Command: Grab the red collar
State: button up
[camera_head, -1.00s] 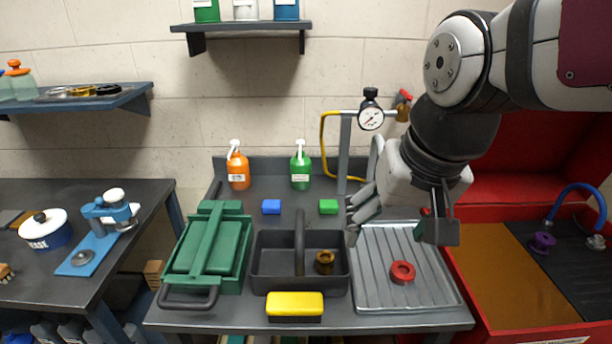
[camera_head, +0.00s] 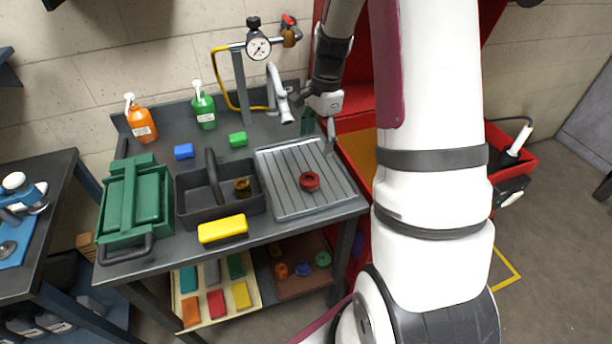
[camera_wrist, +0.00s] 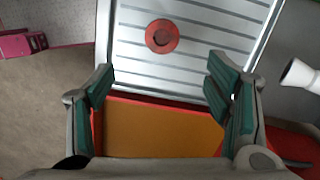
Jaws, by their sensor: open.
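The red collar (camera_head: 310,181) is a small ring lying flat on the ribbed metal drain tray (camera_head: 281,205) at the right of the bench. It also shows in the wrist view (camera_wrist: 162,36), beyond my fingertips near the top. My gripper (camera_head: 318,133) is above the back right edge of the tray, apart from the collar. In the wrist view my gripper (camera_wrist: 158,80) has its two green-padded fingers spread wide with nothing between them. Nothing hides the collar.
Left of the tray stands a dark caddy (camera_head: 188,213) holding a brass collar (camera_head: 242,188). A yellow sponge-like block (camera_head: 222,229) is in front. A grey tap (camera_head: 279,95) and gauge (camera_head: 258,48) stand behind. A red bin with an orange panel (camera_wrist: 150,128) lies beside the tray.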

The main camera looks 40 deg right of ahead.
jog(key=p, duration=0.1)
send_over(310, 178)
jog(key=f, duration=0.8)
jog(key=shift+s+d+f, duration=0.25)
jog(key=shift+s+d, duration=0.05)
jog(key=shift+s, duration=0.05)
jog(key=shift+w+a+f+p, duration=0.15)
jog(key=shift+f+p, duration=0.15)
jog(key=shift+f, duration=0.6)
jog(key=shift+a+f+p, duration=0.1)
jog(key=shift+f+p, duration=0.15)
jog(key=shift+f, duration=0.65)
jog(key=shift+w+a+f+p, duration=0.15)
jog(key=shift+f+p, duration=0.15)
jog(key=shift+f, duration=0.6)
jog(key=c, duration=1.5)
jog(key=shift+r, duration=0.2)
